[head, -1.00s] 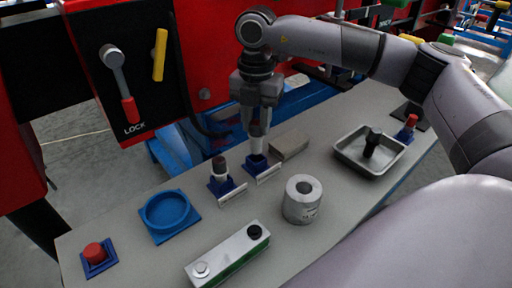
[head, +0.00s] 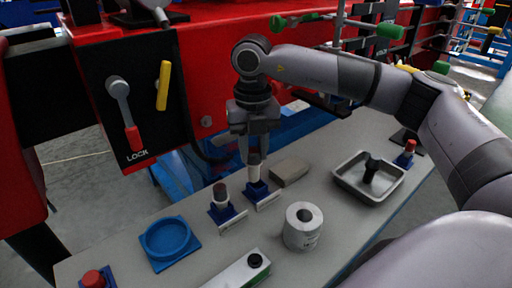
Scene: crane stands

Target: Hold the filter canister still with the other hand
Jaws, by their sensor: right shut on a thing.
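The filter canister (head: 303,232) is probably the pale grey cylinder with a dark hole in its top. It stands upright on the grey bench, with no gripper touching it. My right gripper (head: 255,153) points down to the left of and behind the canister. It is shut on a small white cylinder with a dark top (head: 255,173), which is at a blue square holder (head: 257,191). I cannot tell whether the cylinder is fully seated there. My left gripper is out of view.
A similar dark-topped cylinder (head: 220,194) stands in another blue holder to the left. A blue round dish (head: 167,240), a grey block (head: 290,173), a metal tray (head: 345,183) and a red button (head: 93,279) are on the bench. A red machine with a lock lever (head: 122,105) stands behind.

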